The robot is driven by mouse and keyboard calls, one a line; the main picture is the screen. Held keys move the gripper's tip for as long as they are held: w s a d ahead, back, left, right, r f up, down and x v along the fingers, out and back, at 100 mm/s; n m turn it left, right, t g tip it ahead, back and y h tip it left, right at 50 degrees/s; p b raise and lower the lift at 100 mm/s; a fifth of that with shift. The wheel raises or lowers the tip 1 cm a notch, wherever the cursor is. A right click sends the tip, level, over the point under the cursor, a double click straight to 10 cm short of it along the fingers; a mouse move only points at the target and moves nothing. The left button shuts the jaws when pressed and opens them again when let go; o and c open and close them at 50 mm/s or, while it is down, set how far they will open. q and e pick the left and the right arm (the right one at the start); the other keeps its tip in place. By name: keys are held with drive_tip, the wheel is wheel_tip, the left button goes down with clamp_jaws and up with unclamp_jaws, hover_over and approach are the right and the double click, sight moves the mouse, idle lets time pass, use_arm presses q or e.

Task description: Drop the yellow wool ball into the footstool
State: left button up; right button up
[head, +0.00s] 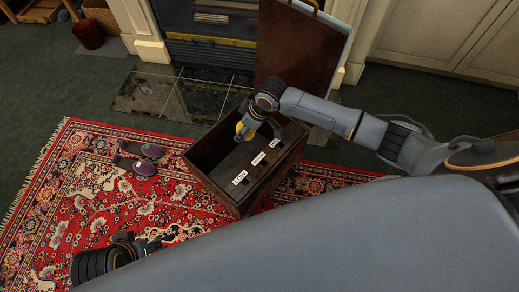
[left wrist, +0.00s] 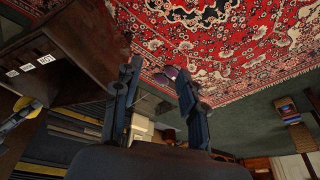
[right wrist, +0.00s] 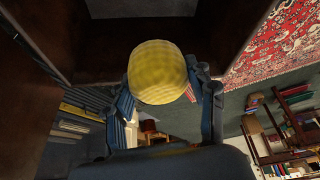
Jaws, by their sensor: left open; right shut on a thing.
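The footstool (head: 262,197) is a dark wooden box on the red rug, its lid (head: 303,55) raised at the back. Small white labels (head: 240,177) show along its inside. My right gripper (head: 247,124) is over the back part of the open box, shut on the yellow wool ball (head: 240,127). In the right wrist view the ball (right wrist: 157,72) sits between the fingertips, with the box walls (right wrist: 98,66) beyond it. My left gripper (head: 155,245) is open and empty above the rug, left of the footstool. The left wrist view shows the footstool (left wrist: 88,35) at the left.
A fireplace with a stone hearth (head: 150,95) is behind. A reddish pot (head: 88,35) and a basket (head: 40,10) stand at the back left.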

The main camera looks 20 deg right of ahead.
wheel_tip(320, 180, down, 3)
drive_tip(key=b, duration=0.2)
drive_tip(key=shift+r+b, duration=0.1)
drive_tip(key=shift+b, duration=0.25)
use_arm(q)
drive_tip(key=shift+w+d+r+t+h, duration=0.1)
drive_tip(key=shift+w+d+r+t, duration=0.1)
drive_tip(key=shift+w+t, duration=0.3)
drive_tip(key=shift+w+d+r+t+h, duration=0.15)
drive_tip(key=shift+w+t, duration=0.15)
drive_tip(key=shift+w, duration=0.35)
drive_tip(key=shift+w+d+r+t+h, duration=0.1)
drive_tip(key=shift+w+d+t, duration=0.1)
drive_tip(key=shift+w+t, duration=0.3)
drive_tip(key=shift+w, duration=0.1)
use_arm(e)
drive_tip(key=o, duration=1.2)
drive_tip(key=shift+o, duration=0.2)
drive_tip(key=v, duration=1.1)
drive_tip(key=shift+s+d+r, duration=0.15)
drive_tip(key=shift+d+r, duration=0.05)
drive_tip(key=shift+r, duration=0.15)
